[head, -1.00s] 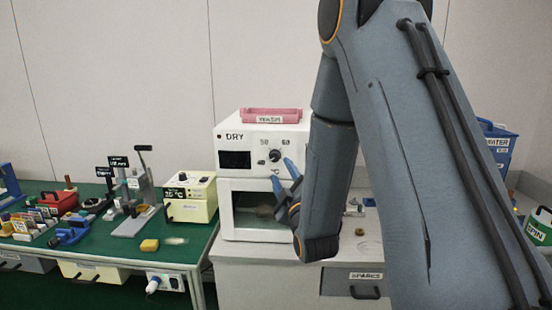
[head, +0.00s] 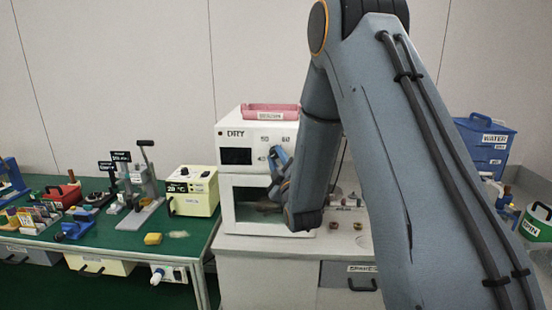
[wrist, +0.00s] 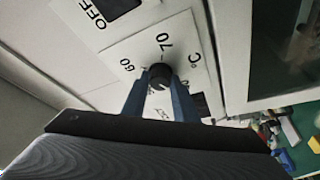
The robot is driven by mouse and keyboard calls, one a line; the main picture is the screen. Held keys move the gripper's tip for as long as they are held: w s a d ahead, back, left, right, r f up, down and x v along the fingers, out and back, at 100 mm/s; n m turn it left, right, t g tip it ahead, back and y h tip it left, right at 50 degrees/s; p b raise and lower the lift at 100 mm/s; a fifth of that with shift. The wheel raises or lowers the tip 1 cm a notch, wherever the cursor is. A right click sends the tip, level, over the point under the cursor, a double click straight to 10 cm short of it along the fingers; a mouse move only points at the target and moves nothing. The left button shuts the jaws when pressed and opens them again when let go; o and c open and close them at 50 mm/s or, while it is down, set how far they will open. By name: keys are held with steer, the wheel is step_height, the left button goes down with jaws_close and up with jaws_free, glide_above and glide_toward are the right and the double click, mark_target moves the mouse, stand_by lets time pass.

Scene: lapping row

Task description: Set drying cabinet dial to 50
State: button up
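The white drying cabinet (head: 228,136), marked DRY, stands on a grey bench with its dark display at the left of its front. Its dial (wrist: 160,76) is a round black knob on a white plate in the wrist view. The marks 60 and 70 show beside the knob; other marks are partly hidden, and I cannot read the pointer. My gripper (wrist: 159,84) has its two blue fingers on either side of the knob, which fills the space between their tips. In the head view my gripper (head: 278,158) covers the dial.
A pink tray (head: 270,112) lies on the cabinet. A cream box (head: 192,190) and several tools stand on the green table to the left. A blue WATER bin (head: 485,140) is at the right. Small parts lie on the bench by the cabinet.

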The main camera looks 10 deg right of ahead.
steer(key=c, duration=0.5)
steer(key=shift+f+b, duration=0.1)
steer(key=shift+b, duration=0.25)
